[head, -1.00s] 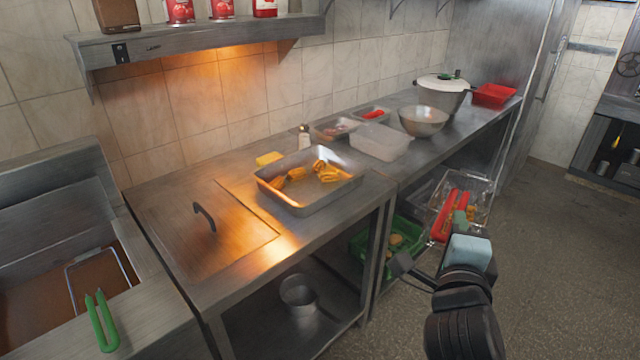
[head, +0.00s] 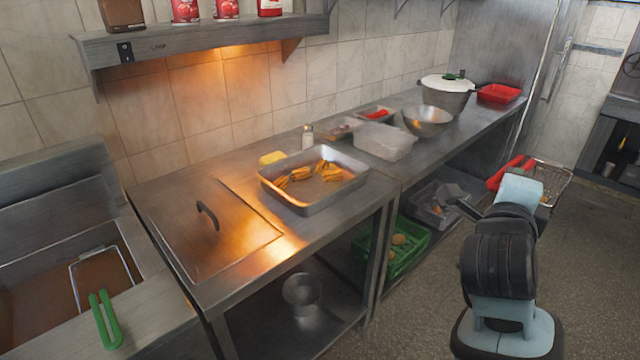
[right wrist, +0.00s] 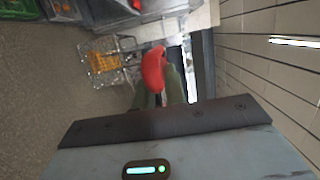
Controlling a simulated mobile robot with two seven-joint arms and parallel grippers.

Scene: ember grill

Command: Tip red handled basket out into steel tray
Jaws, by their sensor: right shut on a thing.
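The red handle (head: 506,172) of a wire basket (head: 556,176) is at the right, out over the floor beyond the counter's front edge. My right gripper (right wrist: 160,92) is shut on the red handle, which also shows in the right wrist view (right wrist: 153,68). In that view the wire basket (right wrist: 92,72) holds something yellow-orange. In the head view my wrist hides the fingers and part of the basket. The steel tray (head: 335,198) stands on the counter at the middle, with several yellow-orange pieces (head: 330,172) in it. My left gripper is out of view.
A fryer with a green-handled basket (head: 105,320) is at the left, beside a lidded counter section (head: 225,245). Right of the tray stand a clear container (head: 383,142), a steel bowl (head: 428,120) and a lidded pot (head: 447,93). A green crate (head: 405,255) sits on the lower shelf.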

